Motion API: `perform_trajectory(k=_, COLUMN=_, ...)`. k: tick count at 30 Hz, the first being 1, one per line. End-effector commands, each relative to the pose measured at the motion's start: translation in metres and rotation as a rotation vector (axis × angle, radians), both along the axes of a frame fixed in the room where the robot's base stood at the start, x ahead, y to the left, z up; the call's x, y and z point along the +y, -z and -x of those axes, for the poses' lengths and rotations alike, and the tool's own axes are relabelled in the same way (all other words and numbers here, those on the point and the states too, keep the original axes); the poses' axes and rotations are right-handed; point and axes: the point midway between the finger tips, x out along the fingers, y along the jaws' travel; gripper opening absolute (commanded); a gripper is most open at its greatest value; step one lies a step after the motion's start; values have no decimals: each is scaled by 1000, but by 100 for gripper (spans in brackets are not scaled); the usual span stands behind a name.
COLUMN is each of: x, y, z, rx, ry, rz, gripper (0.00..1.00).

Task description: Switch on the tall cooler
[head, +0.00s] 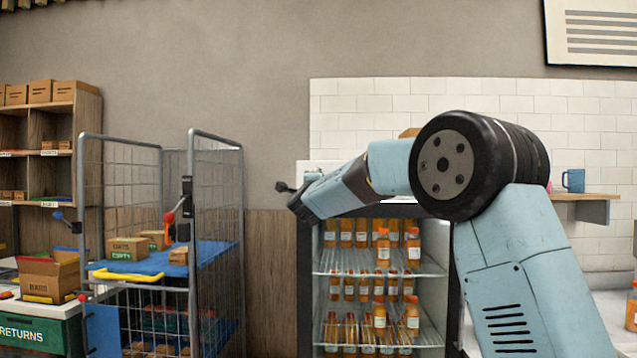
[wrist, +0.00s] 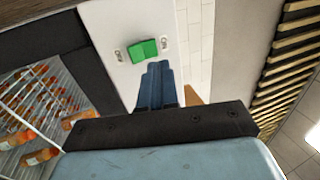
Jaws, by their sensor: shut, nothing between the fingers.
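The tall cooler (head: 304,270) stands behind my arm in the head view, with a dark frame, wire shelves and rows of orange bottles. Its white upper panel (head: 330,167) shows above the bottles. In the wrist view the panel (wrist: 108,20) carries a green rocker switch (wrist: 143,50) between two small marks. My gripper (wrist: 157,66) is shut and empty, its fingertips just by the switch's lower edge in the picture; I cannot tell whether they touch. In the head view my gripper (head: 284,187) is at the panel's left side, and the switch is not visible there.
A wire cage trolley (head: 190,250) with blue shelves and cartons stands left of the cooler. Farther left are a wooden shelf unit (head: 55,140) and a green returns bin (head: 30,332). A blue mug (head: 574,180) is on a wall shelf (head: 588,198) at right.

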Motion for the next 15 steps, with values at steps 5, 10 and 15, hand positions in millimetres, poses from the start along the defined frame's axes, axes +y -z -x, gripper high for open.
perform_trajectory(k=5, x=-1, y=-1, z=34, rx=-2, ry=2, rz=0, gripper=0)
perform_trajectory(k=10, x=0, y=1, z=55, rx=-1, ry=2, rz=-1, gripper=0)
perform_trajectory(k=15, x=-1, y=1, z=66, rx=-2, ry=4, rz=0, gripper=0)
